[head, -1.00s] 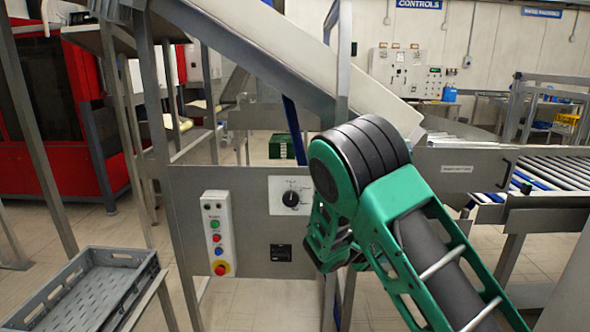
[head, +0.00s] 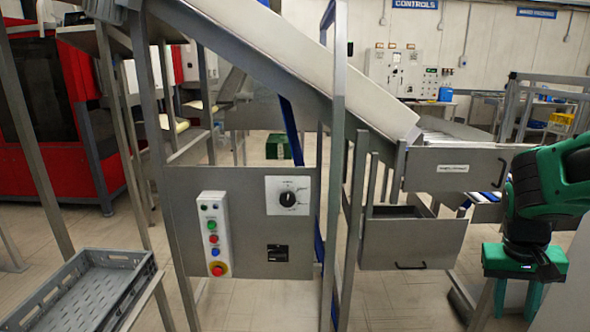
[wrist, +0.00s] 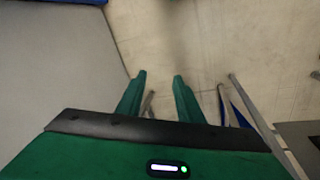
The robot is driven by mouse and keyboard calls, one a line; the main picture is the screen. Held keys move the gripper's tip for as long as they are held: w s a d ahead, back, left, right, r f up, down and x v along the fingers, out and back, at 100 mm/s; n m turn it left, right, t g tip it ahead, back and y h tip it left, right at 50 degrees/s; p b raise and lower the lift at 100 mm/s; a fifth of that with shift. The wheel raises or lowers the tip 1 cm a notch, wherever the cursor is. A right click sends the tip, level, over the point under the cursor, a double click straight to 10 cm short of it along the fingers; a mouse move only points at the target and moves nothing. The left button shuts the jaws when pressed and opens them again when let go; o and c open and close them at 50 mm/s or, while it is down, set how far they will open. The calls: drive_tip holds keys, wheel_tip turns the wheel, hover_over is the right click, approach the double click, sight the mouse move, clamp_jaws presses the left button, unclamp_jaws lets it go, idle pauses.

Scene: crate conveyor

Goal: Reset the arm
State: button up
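My arm is folded in at the right edge of the head view, with its green and black links bent downward. My gripper (head: 517,298) points down there, beside the grey metal conveyor housing and apart from it. In the wrist view my gripper (wrist: 159,80) shows two green fingers with a clear gap between them. Nothing is held between them, and only bare floor shows beyond the tips.
A control panel (head: 215,235) with coloured buttons and a dial plate (head: 288,196) is at centre. Two metal drawers, an upper one (head: 455,170) and a lower one (head: 413,245), are near my arm. A grey crate (head: 75,290) stands lower left.

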drive_tip(key=s+a+r+y, duration=0.1)
drive_tip(key=s+a, duration=0.1)
drive_tip(key=s, duration=0.5)
drive_tip(key=s+a+r+m+y, duration=0.1)
drive_tip(key=s+a, duration=0.1)
drive_tip(key=s, duration=0.5)
drive_tip(key=shift+r+y, duration=0.3)
drive_tip(key=shift+y, duration=0.1)
drive_tip(key=shift+w+f, duration=0.25)
drive_tip(key=shift+w, duration=0.3)
